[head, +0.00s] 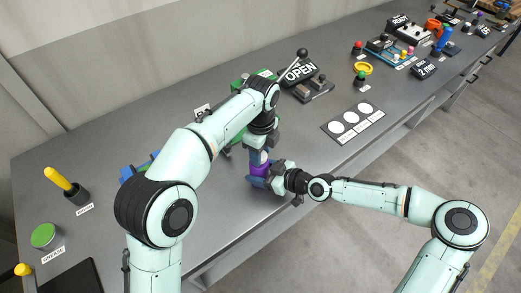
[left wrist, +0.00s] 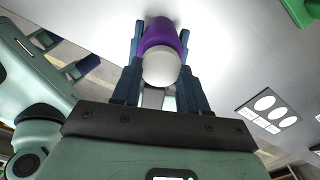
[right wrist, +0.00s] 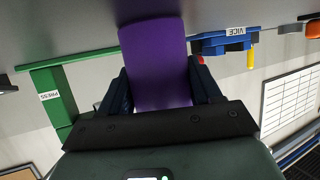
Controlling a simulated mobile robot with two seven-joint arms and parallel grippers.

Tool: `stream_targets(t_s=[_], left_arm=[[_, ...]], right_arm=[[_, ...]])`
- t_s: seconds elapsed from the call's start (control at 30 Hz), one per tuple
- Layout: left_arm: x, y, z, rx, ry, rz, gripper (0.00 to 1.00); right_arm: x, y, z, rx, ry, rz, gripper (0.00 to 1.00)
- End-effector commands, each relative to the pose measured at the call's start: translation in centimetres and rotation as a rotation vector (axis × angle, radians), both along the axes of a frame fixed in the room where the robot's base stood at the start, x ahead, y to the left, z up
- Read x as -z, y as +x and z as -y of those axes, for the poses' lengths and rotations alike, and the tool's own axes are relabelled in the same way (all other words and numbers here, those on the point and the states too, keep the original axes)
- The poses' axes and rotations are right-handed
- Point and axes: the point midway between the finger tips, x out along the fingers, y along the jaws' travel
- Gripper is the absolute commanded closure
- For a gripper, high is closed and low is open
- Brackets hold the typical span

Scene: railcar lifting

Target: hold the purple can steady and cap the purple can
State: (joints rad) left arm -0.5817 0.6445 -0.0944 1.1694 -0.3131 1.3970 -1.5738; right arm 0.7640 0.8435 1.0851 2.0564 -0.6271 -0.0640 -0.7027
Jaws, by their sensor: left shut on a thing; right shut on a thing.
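The purple can (head: 261,170) stands on the grey bench near its front edge, partly hidden by both grippers. A white cap (left wrist: 160,68) is at the can's upper end in the left wrist view; I cannot tell whether it is fully seated. My left gripper (head: 260,157) points down from above and is shut on the white cap, its fingers on either side. My right gripper (head: 262,181) comes in low from the right and is shut on the can's body. The purple body (right wrist: 158,65) also fills the space between its fingers in the right wrist view.
A green press (right wrist: 52,92) and a blue vice (right wrist: 222,43) stand behind the can. An OPEN sign (head: 299,72) with a lever is farther back. A board with white circles (head: 353,122) lies to the right. Bench space right around the can is clear.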

Motion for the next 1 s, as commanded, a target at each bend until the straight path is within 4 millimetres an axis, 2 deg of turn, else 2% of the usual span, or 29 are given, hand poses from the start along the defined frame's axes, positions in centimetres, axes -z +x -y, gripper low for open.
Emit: stream_targets(t_s=[0.43, 0.47, 0.57, 0.67, 1.0], left_arm=[[0.95, 0.0, -0.01, -0.001, 0.001, -0.001, 0.85], [0.91, 0.0, -0.01, 0.0, 0.001, -0.001, 0.85], [0.93, -0.01, -0.05, 0.039, 0.0, -0.001, 0.85], [0.94, -0.05, -0.1, 0.184, -0.001, -0.002, 0.85], [1.01, -0.18, -0.46, 1.009, -0.002, -0.001, 0.85]], right_arm=[[-0.06, 0.02, -0.02, 0.0, 0.0, 0.001, 0.92], [-0.06, 0.02, -0.02, 0.0, 0.0, 0.001, 1.0], [-0.06, 0.02, -0.02, 0.001, 0.0, 0.002, 1.0], [-0.06, 0.02, -0.02, 0.0, 0.0, 0.001, 1.0], [-0.06, 0.01, -0.02, 0.0, 0.0, 0.001, 1.0]])
